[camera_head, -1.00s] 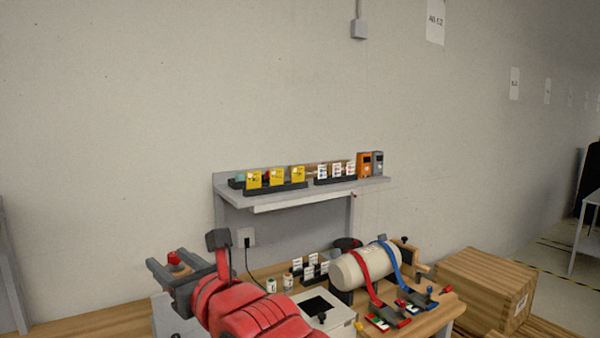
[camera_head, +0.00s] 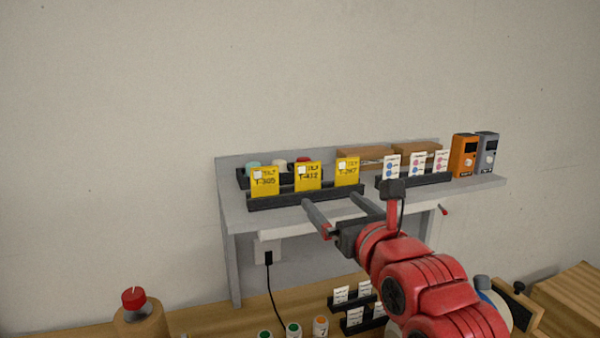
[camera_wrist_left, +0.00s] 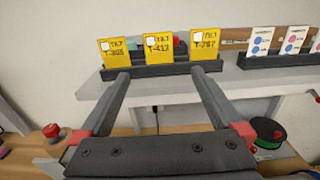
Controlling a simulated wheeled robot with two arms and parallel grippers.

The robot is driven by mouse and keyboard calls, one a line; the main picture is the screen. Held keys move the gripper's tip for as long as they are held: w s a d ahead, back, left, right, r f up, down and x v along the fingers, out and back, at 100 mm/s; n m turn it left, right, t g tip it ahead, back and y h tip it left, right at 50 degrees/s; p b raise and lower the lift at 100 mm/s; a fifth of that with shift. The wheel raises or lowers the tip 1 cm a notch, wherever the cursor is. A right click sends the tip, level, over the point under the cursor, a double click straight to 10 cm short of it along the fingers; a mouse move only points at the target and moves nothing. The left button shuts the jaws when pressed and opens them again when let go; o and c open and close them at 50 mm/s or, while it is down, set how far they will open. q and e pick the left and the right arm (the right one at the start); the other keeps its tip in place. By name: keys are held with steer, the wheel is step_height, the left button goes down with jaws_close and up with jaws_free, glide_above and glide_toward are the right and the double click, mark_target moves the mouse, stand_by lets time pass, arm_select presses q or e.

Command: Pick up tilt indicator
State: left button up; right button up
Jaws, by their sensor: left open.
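Three yellow tilt indicator cards stand in a black rack (camera_head: 290,200) on the grey shelf. They read about T-305 (camera_head: 264,181), T-412 (camera_head: 308,176) and T-297 (camera_head: 347,171). In the left wrist view the cards are at left (camera_wrist_left: 116,51), middle (camera_wrist_left: 158,47) and right (camera_wrist_left: 206,45). My left gripper (camera_head: 331,199) is open and empty, in front of the shelf. Its fingers point at the rack and appear below the cards. In the wrist view the middle card lies between the two fingertips (camera_wrist_left: 160,73), farther away. My right gripper is not in view.
White cards with coloured dots (camera_head: 417,165) stand in another rack to the right, beside orange (camera_head: 464,156) and grey (camera_head: 487,154) devices. Coloured-lid jars and brown boxes (camera_head: 365,158) sit behind the racks. The shelf's front edge (camera_head: 285,230) is close to my fingers.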

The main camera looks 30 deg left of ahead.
mark_target(308, 174)
arm_select(q)
steer(key=p+x, duration=0.1)
steer(key=x, duration=0.2)
steer(key=p+x, duration=0.2)
steer(key=x, duration=0.2)
steer(key=p+x, duration=0.2)
steer(key=x, duration=0.2)
steer(key=shift+a+r, duration=0.15)
steer(key=shift+r, duration=0.15)
steer(key=shift+w+a+r+p, duration=0.15)
steer(key=shift+a+p, duration=0.05)
steer(key=shift+p, duration=0.2)
steer(key=p+x, duration=0.2)
steer(key=x, duration=0.2)
steer(key=shift+r, duration=0.1)
steer(key=shift+w+a, duration=0.2)
steer(key=shift+a, duration=0.1)
steer(key=shift+d, duration=0.15)
steer(key=shift+c, duration=0.2)
steer(key=c, duration=1.3)
